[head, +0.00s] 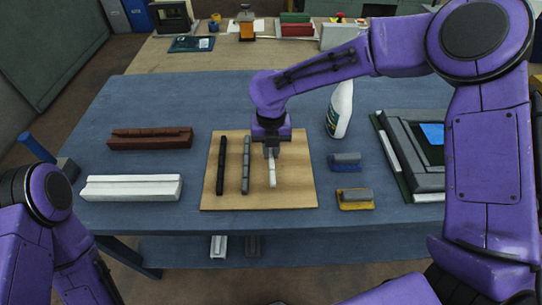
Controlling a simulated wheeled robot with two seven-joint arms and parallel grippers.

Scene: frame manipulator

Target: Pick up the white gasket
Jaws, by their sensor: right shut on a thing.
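The white gasket (272,178) is a thin white strip on the wooden board (297,197), right of a grey strip (246,165) and a black strip (221,166). My right gripper (271,152) reaches down from above and is shut on the white gasket near its far part. The gripper hides that far part. I cannot tell whether the gasket touches the board. My left arm shows at the lower left, but its gripper is outside the view.
A white profile (131,188) and a brown profile (150,138) lie left of the board. A spray bottle (340,110), two handled blocks (346,162) (355,199) and a dark frame (393,165) stand to the right. The blue table (150,97) is clear at the back left.

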